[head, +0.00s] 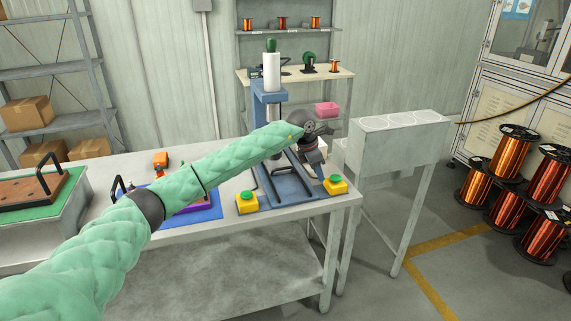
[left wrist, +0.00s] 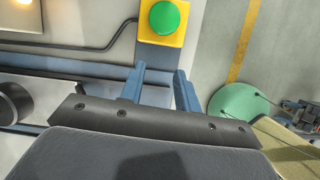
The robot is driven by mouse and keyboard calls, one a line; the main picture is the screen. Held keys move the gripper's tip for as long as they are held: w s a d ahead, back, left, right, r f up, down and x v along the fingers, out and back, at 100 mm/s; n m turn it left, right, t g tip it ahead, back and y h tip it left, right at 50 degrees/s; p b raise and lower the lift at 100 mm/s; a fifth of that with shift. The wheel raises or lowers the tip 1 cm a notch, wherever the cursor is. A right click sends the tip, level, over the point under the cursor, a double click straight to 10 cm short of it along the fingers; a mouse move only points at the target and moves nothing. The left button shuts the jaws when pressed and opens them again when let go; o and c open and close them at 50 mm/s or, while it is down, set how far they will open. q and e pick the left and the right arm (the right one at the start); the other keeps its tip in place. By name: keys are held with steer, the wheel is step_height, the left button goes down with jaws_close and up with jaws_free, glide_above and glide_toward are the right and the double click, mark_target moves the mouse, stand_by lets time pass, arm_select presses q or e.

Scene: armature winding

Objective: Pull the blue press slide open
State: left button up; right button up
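The blue press (head: 268,100) stands on the table, with a white cylinder on top. Its blue base with the slide (head: 284,190) lies low in front, between two yellow boxes with green buttons. My left gripper (head: 314,168) reaches over the right side of the press base, fingers pointing down, and hides part of it. In the left wrist view the two blue fingers (left wrist: 160,86) stand apart. A pale strip shows between them, and I cannot tell whether they touch the slide. A green button box (left wrist: 162,20) lies just beyond the fingertips.
A grey stand (head: 397,140) with round white pads is right of the table. Copper spools (head: 509,152) stand on the floor farther right. A blue mat (head: 200,208) lies left of the press, partly under my arm. A pink bin (head: 326,109) is behind.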

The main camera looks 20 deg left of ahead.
mark_target(286, 168)
arm_select(q)
steer(key=w+a+r+y, duration=0.3)
steer(key=a+r+y, duration=0.25)
steer(key=a, duration=0.65)
steer(key=shift+n+g+h, duration=0.3)
steer(key=shift+n+h, duration=0.15)
steer(key=shift+n, duration=0.05)
steer(key=f, duration=0.2)
steer(key=f+p, duration=0.1)
steer(key=f, duration=0.2)
steer(key=shift+w+a+f, duration=0.2)
steer(key=shift+w+f, duration=0.15)
steer(key=shift+w, duration=0.05)
steer(key=shift+w+f+p, duration=0.1)
steer(key=shift+f+p, duration=0.2)
steer(key=shift+f, duration=0.45)
arm_select(e)
steer(key=shift+s+d+r+g, duration=0.15)
steer(key=shift+s+d+r, duration=0.15)
steer(key=shift+r, duration=0.2)
steer(key=shift+s+d+r+g, duration=0.15)
steer(key=shift+d+r, duration=0.1)
steer(key=shift+r, duration=0.2)
arm_select(q)
jaws_close()
